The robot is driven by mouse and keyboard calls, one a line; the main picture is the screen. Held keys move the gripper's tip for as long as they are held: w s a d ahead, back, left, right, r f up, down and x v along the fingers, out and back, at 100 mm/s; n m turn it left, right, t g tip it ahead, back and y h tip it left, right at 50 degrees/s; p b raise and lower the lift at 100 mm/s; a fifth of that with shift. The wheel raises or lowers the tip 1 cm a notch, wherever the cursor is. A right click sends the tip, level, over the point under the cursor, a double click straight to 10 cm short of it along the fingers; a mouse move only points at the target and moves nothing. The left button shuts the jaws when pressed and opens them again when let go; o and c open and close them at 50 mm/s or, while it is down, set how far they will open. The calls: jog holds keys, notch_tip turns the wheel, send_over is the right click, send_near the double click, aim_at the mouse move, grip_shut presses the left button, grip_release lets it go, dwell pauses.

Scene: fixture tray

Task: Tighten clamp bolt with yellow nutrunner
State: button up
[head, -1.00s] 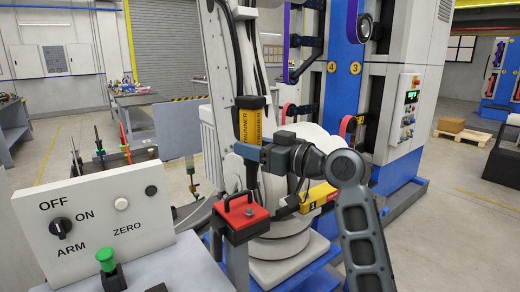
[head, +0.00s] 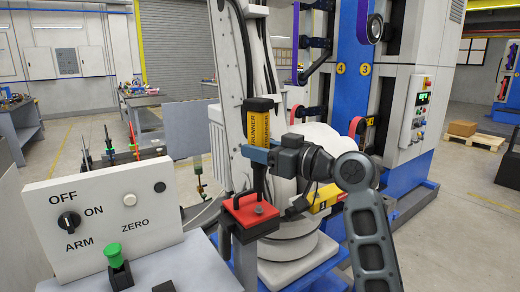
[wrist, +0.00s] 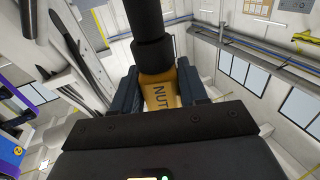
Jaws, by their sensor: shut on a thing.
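The yellow nutrunner (head: 260,130) stands upright in the middle of the head view, with a black top and a black lower shaft. My gripper (head: 258,154) is shut around its body from the right. In the wrist view the yellow body marked "NUT" (wrist: 160,95) sits between my jaws. The lower shaft reaches down to a red block (head: 240,217) with a black handle. A small red knob-like piece (head: 259,210) is on the block near the shaft's end. I cannot tell whether they touch, and no separate clamp bolt is clearly visible.
A large white robot-like machine (head: 290,215) with a yellow label is close behind the nutrunner. A blue rack stands further back.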

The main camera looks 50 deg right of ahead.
aim_at(263, 177)
jog(key=shift+f+b, duration=2)
jog(key=shift+f, duration=0.4)
jog(key=shift+f+b, duration=0.9)
jog(key=shift+b, duration=0.25)
dwell(2.5)
jog(key=shift+r, duration=0.1)
jog(key=shift+r+p, duration=2.3)
jog(key=shift+r, duration=0.75)
